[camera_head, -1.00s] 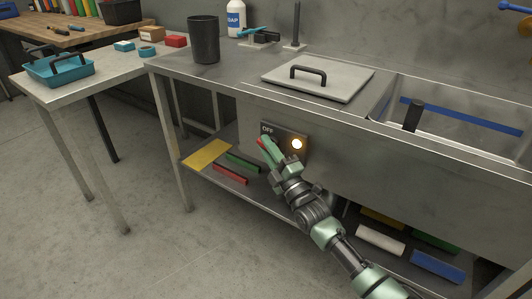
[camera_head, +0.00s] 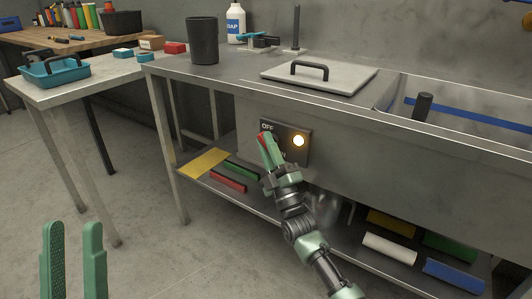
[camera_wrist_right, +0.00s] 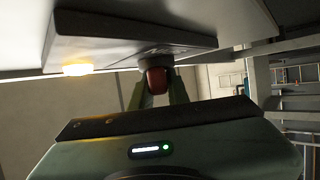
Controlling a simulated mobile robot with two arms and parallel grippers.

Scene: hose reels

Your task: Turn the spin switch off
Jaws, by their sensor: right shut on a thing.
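The spin switch panel (camera_head: 302,157) is a dark plate on the front of the metal sink counter, with an "OFF" label at its top and a lit round lamp (camera_head: 299,141). The lamp also glows in the right wrist view (camera_wrist_right: 76,70). My right gripper (camera_head: 266,139) is at the panel just below "OFF", shut on the red switch lever (camera_wrist_right: 157,80), which shows between its green fingers. The lower label is mostly hidden behind the fingers. My left gripper (camera_head: 73,232) is open and empty at the lower left, away from the panel.
A grey lid (camera_head: 320,78) with a black handle lies on the counter beside the sink basin. A dark cup (camera_head: 203,42) stands at the back left. The lower shelf below the panel holds coloured bars and a yellow mat (camera_head: 205,163). A side table with a blue tray (camera_head: 52,72) stands left.

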